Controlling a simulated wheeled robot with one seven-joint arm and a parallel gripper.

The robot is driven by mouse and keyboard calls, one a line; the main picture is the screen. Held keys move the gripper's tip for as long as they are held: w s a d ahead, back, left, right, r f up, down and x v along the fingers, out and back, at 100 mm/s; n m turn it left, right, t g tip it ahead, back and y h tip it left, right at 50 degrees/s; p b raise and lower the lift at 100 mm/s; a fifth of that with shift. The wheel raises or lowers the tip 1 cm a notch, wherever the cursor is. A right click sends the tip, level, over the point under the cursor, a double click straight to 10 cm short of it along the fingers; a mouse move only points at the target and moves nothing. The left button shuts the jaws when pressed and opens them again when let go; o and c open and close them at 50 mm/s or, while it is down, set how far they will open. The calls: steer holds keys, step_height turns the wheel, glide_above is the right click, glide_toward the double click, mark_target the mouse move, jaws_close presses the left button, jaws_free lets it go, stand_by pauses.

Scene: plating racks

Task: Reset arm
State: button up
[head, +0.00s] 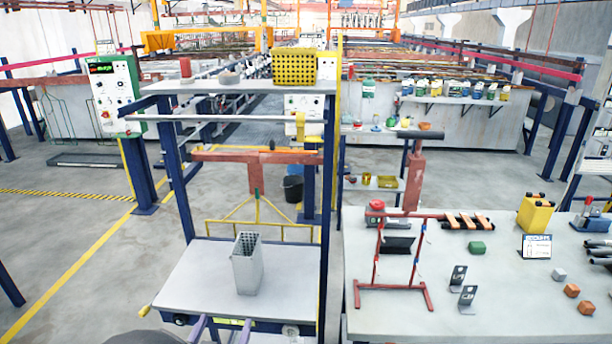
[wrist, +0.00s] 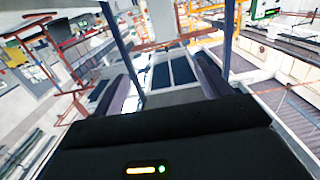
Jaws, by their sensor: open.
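My gripper (head: 226,322) shows at the bottom edge of the head view, its two purple-grey fingers pointing forward at the front edge of a rack's lower shelf (head: 190,285). In the wrist view my gripper (wrist: 160,65) has its fingers wide apart, open, with nothing between them. The rest of the arm is mostly out of the head view. A grey slotted bin (head: 246,272) stands upright on the lower shelf, beyond the fingertips and apart from them.
Blue rack posts (head: 182,195) rise beside the shelf to an upper shelf (head: 225,87) holding a yellow perforated basket (head: 293,67). At right, a grey table (head: 400,325) holds a red frame (head: 372,285), small blocks and a yellow canister (head: 535,214). Open floor (head: 60,225) lies at left.

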steer(key=w+d+g+y+p, duration=0.2)
steer(key=w+d+g, duration=0.55)
steer(key=d, duration=0.55)
steer(key=s+d+r+g+p, duration=0.1)
steer(key=s+d+r+g, duration=0.1)
steer(key=s+d, duration=0.5)
steer(key=s+d+r+n+g+p, duration=0.1)
steer(key=s+d+g, duration=0.4)
steer(key=d, duration=0.7)
steer(key=shift+s+r+h+p, duration=0.35)
steer(key=shift+s+r+h, duration=0.05)
steer(key=shift+s, duration=0.55)
